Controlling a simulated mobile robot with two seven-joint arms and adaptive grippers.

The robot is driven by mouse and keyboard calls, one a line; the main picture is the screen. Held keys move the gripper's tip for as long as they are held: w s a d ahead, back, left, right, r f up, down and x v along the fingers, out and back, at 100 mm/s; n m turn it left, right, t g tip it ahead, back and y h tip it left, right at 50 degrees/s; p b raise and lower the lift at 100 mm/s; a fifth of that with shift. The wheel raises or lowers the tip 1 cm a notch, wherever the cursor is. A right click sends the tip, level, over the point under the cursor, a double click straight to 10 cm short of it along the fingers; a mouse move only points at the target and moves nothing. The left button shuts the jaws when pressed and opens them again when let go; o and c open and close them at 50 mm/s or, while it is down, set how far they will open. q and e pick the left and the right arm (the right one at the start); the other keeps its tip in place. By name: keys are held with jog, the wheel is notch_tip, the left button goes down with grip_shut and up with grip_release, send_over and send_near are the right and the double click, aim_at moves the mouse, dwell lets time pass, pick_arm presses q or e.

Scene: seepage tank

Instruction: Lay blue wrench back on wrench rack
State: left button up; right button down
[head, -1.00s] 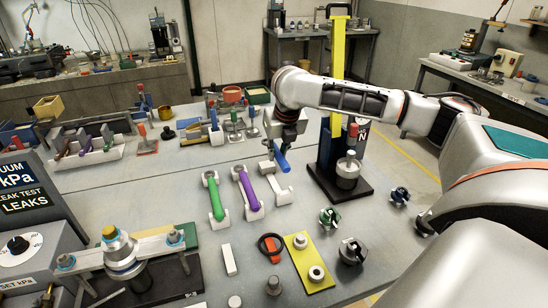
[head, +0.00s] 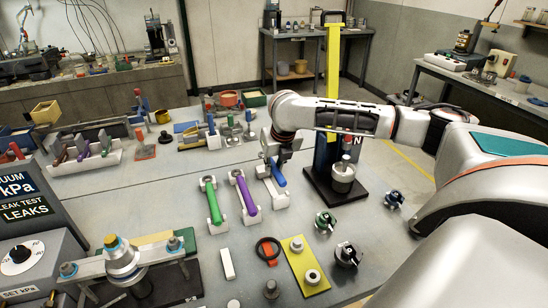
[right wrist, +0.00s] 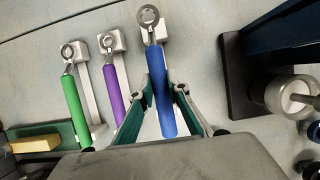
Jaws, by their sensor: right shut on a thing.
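The blue wrench (head: 278,173) is in my right gripper (head: 277,157), over the rightmost pale cradle of the wrench rack (head: 281,198). In the right wrist view, the blue handle (right wrist: 162,100) lies between the two green-padded fingers of the right gripper (right wrist: 165,95). The wrench's ring end (right wrist: 148,17) overlaps the cradle's end block (right wrist: 155,34). The wrench lies roughly along the cradle; whether it touches it I cannot tell. The gripper hides part of the wrench in the head view. My left gripper is not in view.
A green wrench (head: 214,203) and a purple wrench (head: 245,195) lie in cradles to the left. A black-based stand with a yellow column (head: 333,75) and a metal cylinder (head: 343,178) stands close on the right. Small fittings and a yellow plate (head: 303,268) lie nearer.

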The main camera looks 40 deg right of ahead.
jog(key=shift+f, duration=2.4)
jog(key=shift+f+p, duration=0.25)
jog(key=shift+p, duration=0.1)
jog(key=c, duration=1.8)
grip_release()
jog(key=shift+c, duration=0.2)
jog(key=v, duration=1.2)
